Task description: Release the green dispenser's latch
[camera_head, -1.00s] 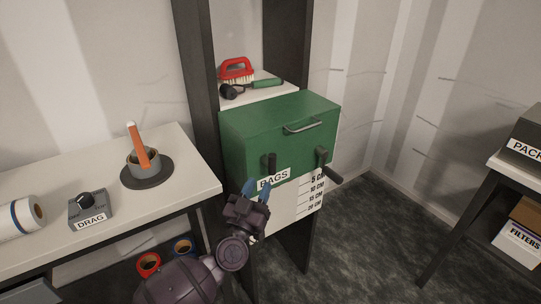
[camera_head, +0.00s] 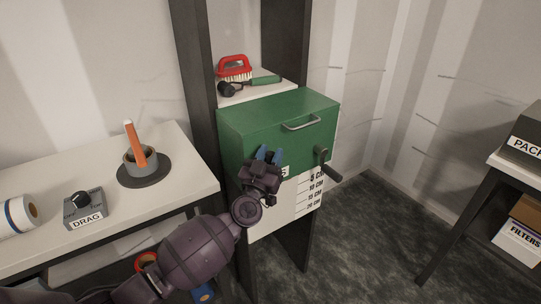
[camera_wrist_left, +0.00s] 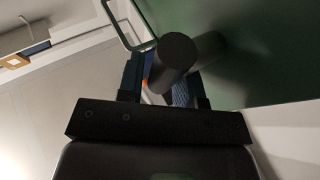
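The green dispenser (camera_head: 262,125) stands mid-scene, with a silver handle (camera_head: 301,123) high on its front. My left gripper (camera_head: 269,154) is at the lower left of that front, its blue fingertips apart. In the head view it hides the black latch lever and most of the BAGS label (camera_head: 285,171). In the left wrist view a black round-ended lever (camera_wrist_left: 177,52), apparently the latch, shows at the gap between the fingers, close to the green face (camera_wrist_left: 265,50). I cannot tell whether the fingers touch it. My right gripper is out of view.
A black crank (camera_head: 328,165) sticks out at the dispenser's right. A white centimetre scale (camera_head: 308,194) hangs below. A white bench (camera_head: 105,175) at left holds a DRAG box (camera_head: 85,209) and a grey pot (camera_head: 141,160). A red brush (camera_head: 234,66) lies on the shelf above.

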